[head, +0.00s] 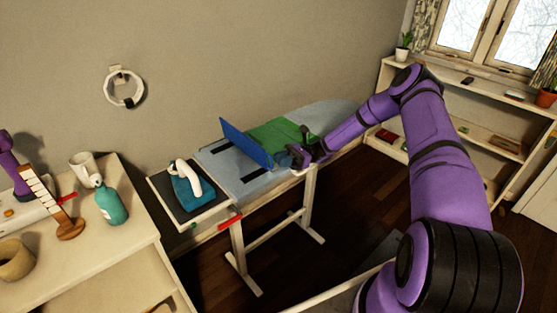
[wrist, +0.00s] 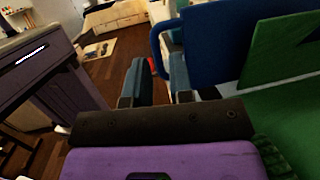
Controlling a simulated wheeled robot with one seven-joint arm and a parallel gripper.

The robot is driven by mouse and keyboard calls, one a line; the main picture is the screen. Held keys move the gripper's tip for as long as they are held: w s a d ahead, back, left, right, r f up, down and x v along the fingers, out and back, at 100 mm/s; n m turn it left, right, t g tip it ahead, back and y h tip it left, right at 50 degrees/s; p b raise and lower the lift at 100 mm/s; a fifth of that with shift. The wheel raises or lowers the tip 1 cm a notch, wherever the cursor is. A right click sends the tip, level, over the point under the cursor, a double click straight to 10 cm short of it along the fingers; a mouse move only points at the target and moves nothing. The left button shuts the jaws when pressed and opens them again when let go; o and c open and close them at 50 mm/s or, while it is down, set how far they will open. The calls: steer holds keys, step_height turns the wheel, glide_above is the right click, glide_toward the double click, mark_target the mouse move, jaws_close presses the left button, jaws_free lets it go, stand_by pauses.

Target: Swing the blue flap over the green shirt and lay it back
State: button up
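The blue flap (head: 246,143) stands tilted up from the pale folding board (head: 235,182), to the left of the green shirt (head: 277,134). The shirt lies on the board, partly hidden by the flap. In the wrist view the flap (wrist: 222,45) rises at upper right, with a blue loop handle (wrist: 154,38) on its left edge and the green shirt (wrist: 285,115) beside it. My gripper (head: 294,156) is at the flap's near edge. In the wrist view its fingers (wrist: 158,72) are apart, with the handle running down between them; contact cannot be told.
A teal and white iron (head: 188,184) rests on the dark pad at the board's left end. A cabinet at left holds a teal bottle (head: 111,204), a white mug (head: 84,168) and a wooden stand (head: 52,203). A white shelf (head: 480,120) stands at right. Floor in front is mostly clear.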

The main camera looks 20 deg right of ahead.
steer(key=v, duration=1)
steer(key=shift+d, duration=0.3)
